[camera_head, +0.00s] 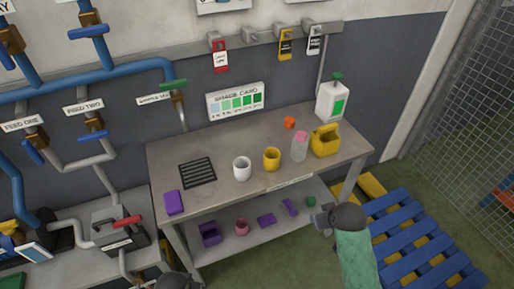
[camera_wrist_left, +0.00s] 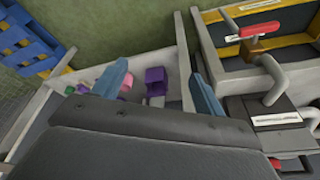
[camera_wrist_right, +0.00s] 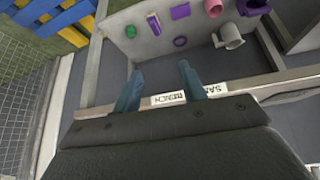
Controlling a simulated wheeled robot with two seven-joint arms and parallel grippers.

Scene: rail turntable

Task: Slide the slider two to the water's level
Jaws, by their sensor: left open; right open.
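I cannot pick out a slider marked two or a water level in any view. A panel (camera_head: 221,4) on the wall is cut off by the top edge of the head view, so its content is hidden. My left gripper (camera_wrist_left: 160,88) is open and empty; only a dark piece of that arm shows at the bottom edge of the head view. My right gripper (camera_head: 322,218) is in front of the bench's right end, below its top. In the right wrist view its fingers (camera_wrist_right: 160,88) are apart with nothing between them.
The bench (camera_head: 220,155) holds a white cup (camera_head: 242,169), yellow cup (camera_head: 272,159), clear bottle (camera_head: 299,149), yellow jug (camera_head: 325,142) and white dispenser (camera_head: 331,103). Blue pipes with valves (camera_head: 90,32) run along the left wall. A blue pallet (camera_head: 415,245) lies on the right floor.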

